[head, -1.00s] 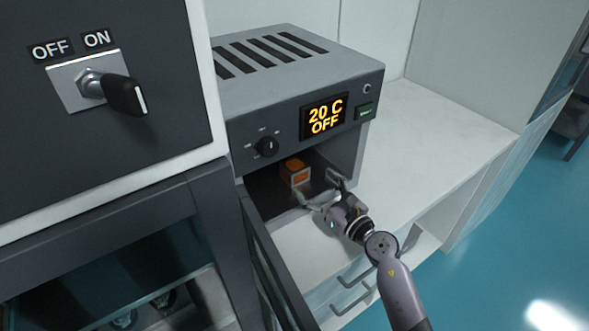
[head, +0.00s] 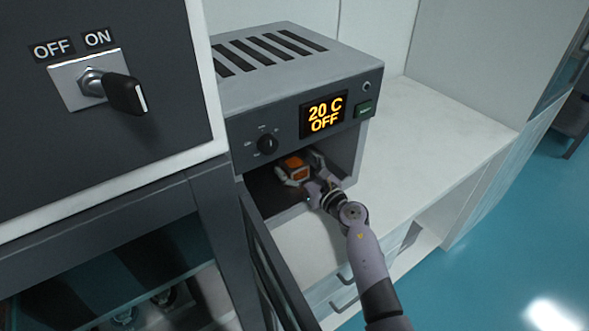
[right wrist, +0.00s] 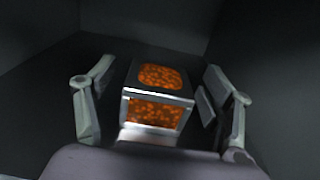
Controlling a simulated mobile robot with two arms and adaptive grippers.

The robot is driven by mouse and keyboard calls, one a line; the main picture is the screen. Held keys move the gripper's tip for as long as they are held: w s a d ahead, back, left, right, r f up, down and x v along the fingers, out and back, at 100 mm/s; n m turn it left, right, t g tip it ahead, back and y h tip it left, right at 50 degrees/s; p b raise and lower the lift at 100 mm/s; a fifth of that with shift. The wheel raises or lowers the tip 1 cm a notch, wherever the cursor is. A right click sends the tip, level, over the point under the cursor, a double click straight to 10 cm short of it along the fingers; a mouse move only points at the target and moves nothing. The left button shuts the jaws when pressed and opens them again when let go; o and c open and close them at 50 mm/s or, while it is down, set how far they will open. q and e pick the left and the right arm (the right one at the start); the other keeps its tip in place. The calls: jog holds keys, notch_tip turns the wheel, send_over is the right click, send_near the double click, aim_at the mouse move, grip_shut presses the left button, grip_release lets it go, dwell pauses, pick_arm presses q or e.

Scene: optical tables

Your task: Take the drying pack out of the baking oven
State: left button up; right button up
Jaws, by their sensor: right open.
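The oven door (head: 270,265) is open, swung out to the left. My right gripper (head: 299,174) is inside the oven opening. In the right wrist view its open fingers (right wrist: 158,105) stand on either side of the drying pack (right wrist: 157,97), with a visible gap on each side. My left gripper is not in view.
A white counter (head: 430,135) is clear to the right of the oven. A dark panel (head: 95,150) with an OFF/ON switch (head: 122,95) stands at the left. The oven walls (right wrist: 255,60) are close around my right gripper.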

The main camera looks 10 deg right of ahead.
jog(key=c, duration=1.3)
jog(key=shift+c, duration=0.2)
